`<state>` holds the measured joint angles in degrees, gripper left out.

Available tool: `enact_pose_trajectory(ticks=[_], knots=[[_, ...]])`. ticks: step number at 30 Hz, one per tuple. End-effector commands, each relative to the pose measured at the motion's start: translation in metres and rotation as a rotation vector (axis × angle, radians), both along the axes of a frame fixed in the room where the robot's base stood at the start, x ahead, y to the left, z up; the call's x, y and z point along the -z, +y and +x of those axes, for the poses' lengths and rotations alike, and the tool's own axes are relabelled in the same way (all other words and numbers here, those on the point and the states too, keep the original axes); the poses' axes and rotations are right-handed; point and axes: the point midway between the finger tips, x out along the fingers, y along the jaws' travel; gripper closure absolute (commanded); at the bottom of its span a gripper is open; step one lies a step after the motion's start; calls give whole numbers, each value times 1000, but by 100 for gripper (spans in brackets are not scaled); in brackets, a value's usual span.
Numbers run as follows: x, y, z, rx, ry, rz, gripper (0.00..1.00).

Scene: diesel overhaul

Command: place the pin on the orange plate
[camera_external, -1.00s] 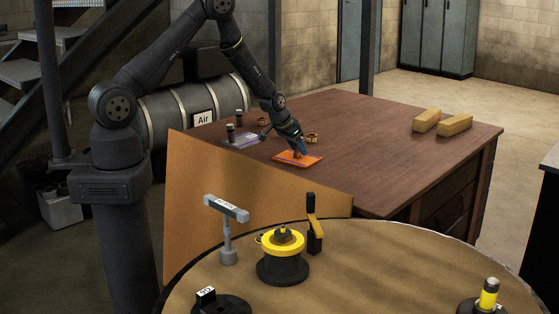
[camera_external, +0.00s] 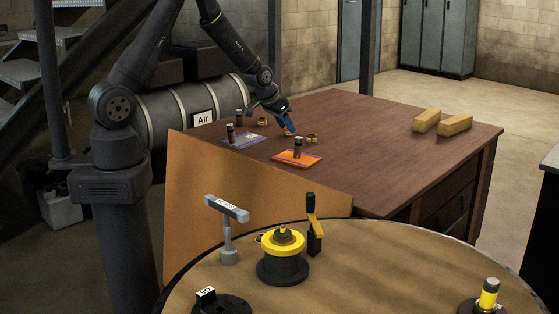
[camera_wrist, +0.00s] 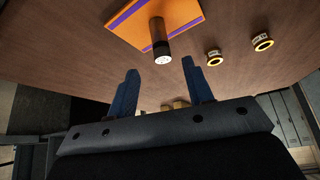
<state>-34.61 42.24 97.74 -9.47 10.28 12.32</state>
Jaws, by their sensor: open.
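A dark pin (camera_external: 298,147) stands upright on the orange plate (camera_external: 312,162), which lies on the wooden table. In the wrist view the pin (camera_wrist: 159,42) rises from the orange plate (camera_wrist: 185,12), ahead of my gripper and apart from it. My gripper (camera_external: 287,130) is above the table, behind the orange plate. In the wrist view the blue fingers of my gripper (camera_wrist: 162,82) are spread, with nothing between them.
A purple-grey plate (camera_external: 250,140) with a dark pin (camera_external: 231,133) is to the left, with another dark pin (camera_external: 239,118) behind. Brass rings (camera_external: 311,139) lie near my gripper. Yellow blocks (camera_external: 455,125) lie at the right. The table's middle right is clear.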

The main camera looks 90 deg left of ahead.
Motion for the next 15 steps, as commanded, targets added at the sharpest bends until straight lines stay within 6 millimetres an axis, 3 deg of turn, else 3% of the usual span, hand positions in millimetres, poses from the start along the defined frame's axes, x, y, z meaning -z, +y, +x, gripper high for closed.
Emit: enact_pose_trajectory(ticks=[6, 15], knots=[[-13, -4, -6, 0, 0, 0, 53], [-13, -4, -7, 0, 1, -1, 53]])
